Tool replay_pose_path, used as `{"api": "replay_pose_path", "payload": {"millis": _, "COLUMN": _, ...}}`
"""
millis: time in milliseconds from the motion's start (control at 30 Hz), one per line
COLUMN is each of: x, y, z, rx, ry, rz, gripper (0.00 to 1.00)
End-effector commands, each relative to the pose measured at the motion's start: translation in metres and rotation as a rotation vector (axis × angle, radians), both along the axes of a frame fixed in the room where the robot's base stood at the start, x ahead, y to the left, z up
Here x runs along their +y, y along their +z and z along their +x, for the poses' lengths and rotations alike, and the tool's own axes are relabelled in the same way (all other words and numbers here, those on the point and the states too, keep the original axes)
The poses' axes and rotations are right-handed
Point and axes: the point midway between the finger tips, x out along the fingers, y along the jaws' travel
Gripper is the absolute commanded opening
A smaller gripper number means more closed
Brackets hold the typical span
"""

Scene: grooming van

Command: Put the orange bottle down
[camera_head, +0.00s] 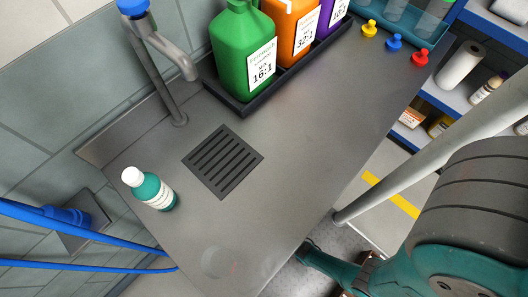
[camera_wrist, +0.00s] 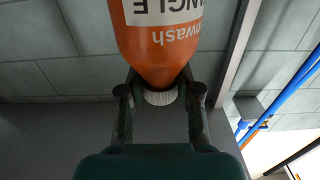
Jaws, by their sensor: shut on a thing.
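An orange bottle (camera_wrist: 160,50) with a white label and a white ribbed cap fills the upper middle of the wrist view. Its label print reads upside down there. My gripper (camera_wrist: 161,82) has its two fingers on either side of the bottle's tapered shoulder, just by the cap, and is shut on it. The far end of the bottle is cut off by the frame's top edge. In the head view my arm is at the lower right, and neither the held bottle nor my fingers can be made out.
A grey worktop (camera_head: 310,150) has a slotted drain (camera_head: 222,161), a tap (camera_head: 160,60) and a teal bottle (camera_head: 152,190). A black tray (camera_head: 240,104) holds green, orange and purple jugs at the back. Several coloured pegs (camera_head: 394,43) stand right. The middle and front are mostly clear.

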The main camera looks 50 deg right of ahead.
Motion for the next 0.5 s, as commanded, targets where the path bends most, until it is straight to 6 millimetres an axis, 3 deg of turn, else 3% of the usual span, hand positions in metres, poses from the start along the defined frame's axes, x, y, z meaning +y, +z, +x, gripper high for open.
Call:
{"api": "replay_pose_path", "payload": {"millis": 200, "x": 0.000, "y": -0.018, "z": 0.002, "rx": 0.001, "ry": 0.000, "rz": 0.000, "gripper": 0.00}}
{"api": "replay_pose_path", "payload": {"millis": 500, "x": 0.000, "y": -0.024, "z": 0.000, "rx": 0.000, "ry": 0.000, "rz": 0.000, "gripper": 0.00}}
